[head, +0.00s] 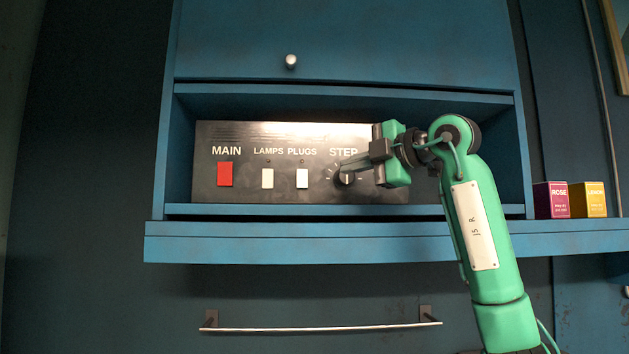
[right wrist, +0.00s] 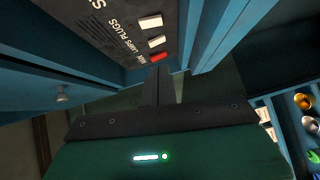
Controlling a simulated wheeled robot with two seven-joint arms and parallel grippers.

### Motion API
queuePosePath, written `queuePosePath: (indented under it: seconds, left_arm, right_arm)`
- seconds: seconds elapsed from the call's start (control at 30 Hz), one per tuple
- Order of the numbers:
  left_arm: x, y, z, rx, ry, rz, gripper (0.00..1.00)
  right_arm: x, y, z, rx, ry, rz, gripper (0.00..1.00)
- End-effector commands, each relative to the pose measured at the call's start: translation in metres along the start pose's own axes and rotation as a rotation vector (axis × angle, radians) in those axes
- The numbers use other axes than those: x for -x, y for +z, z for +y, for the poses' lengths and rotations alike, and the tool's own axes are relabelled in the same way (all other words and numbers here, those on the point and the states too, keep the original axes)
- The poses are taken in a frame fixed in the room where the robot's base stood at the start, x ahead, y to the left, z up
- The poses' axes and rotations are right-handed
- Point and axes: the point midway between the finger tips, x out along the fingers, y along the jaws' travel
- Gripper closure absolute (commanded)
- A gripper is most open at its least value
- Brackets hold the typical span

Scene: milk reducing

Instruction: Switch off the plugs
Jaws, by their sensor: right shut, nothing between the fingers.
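A dark control panel (head: 240,138) sits in a blue cabinet recess. The white plugs switch (head: 302,179) is under the PLUGS label, and also shows in the right wrist view (right wrist: 150,22). To its left are the white lamps switch (head: 267,179) and the red main switch (head: 225,174). The STEP knob (head: 345,180) is to its right. My right gripper (head: 343,167) is shut and empty. Its fingertips appear over the knob's upper part, right of the plugs switch; I cannot tell whether they touch anything. My left gripper is not in view.
A shelf edge (head: 300,242) runs below the panel, with a metal rail (head: 320,327) lower down. A cabinet door with a round knob (head: 291,61) is above. A purple box (head: 551,200) and a yellow box (head: 588,199) stand at the right.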

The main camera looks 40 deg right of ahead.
Motion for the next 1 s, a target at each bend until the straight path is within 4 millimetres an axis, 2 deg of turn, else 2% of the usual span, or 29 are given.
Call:
queuePosePath:
  seconds: [0.17, 0.27, 0.63, 0.8, 1.0]
  left_arm:
    - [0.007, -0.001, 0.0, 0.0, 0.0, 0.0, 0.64]
    - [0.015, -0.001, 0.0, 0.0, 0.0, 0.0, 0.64]
    - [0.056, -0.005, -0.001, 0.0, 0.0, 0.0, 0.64]
    - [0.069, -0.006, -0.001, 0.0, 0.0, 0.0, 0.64]
    - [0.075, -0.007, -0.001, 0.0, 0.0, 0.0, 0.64]
  right_arm:
    - [-0.011, -0.001, 0.002, 0.001, -0.003, 0.002, 1.0]
    - [-0.027, -0.001, 0.003, 0.001, -0.004, 0.001, 1.0]
    - [-0.105, -0.001, 0.004, 0.0, -0.003, 0.002, 1.0]
    - [-0.118, 0.017, 0.003, -0.001, -0.002, 0.001, 1.0]
    - [-0.127, 0.026, 0.001, 0.001, 0.0, 0.001, 1.0]
